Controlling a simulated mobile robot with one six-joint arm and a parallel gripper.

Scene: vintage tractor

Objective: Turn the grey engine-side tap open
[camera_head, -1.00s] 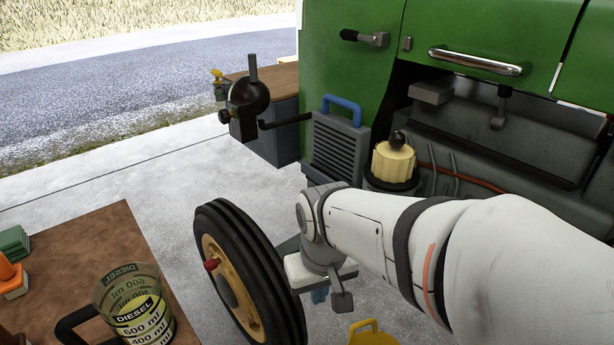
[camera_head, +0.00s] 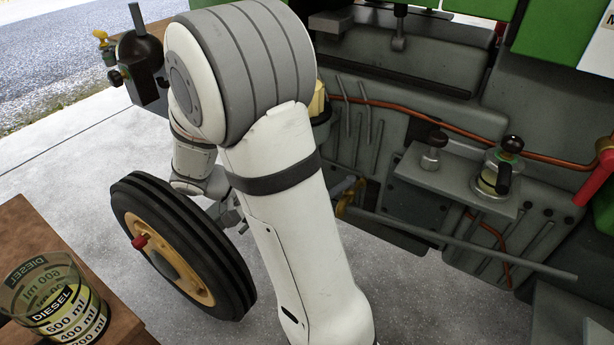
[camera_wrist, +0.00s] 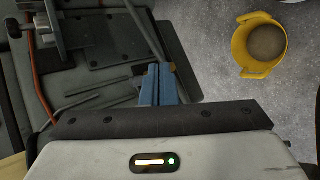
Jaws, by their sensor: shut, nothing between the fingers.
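On the engine side in the head view, a small grey fitting with a dark top (camera_head: 433,152) stands on a grey ledge. A glass bowl with a black knob and lever (camera_head: 490,178) is to its right. I cannot tell for certain which is the grey tap. In the wrist view my gripper (camera_wrist: 162,72) shows shut blue fingers with nothing held. Past them are the engine-side plates (camera_wrist: 92,58) and a long bar (camera_wrist: 147,32). In the head view my arm hides most of the gripper, well left of the fittings.
A front wheel (camera_head: 165,262) stands left of my arm. A bench with a diesel jug (camera_head: 55,300) is at lower left. An orange-brown pipe (camera_head: 450,128) and a long bar (camera_head: 460,245) run along the engine. A yellow bucket (camera_wrist: 245,45) stands on the concrete.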

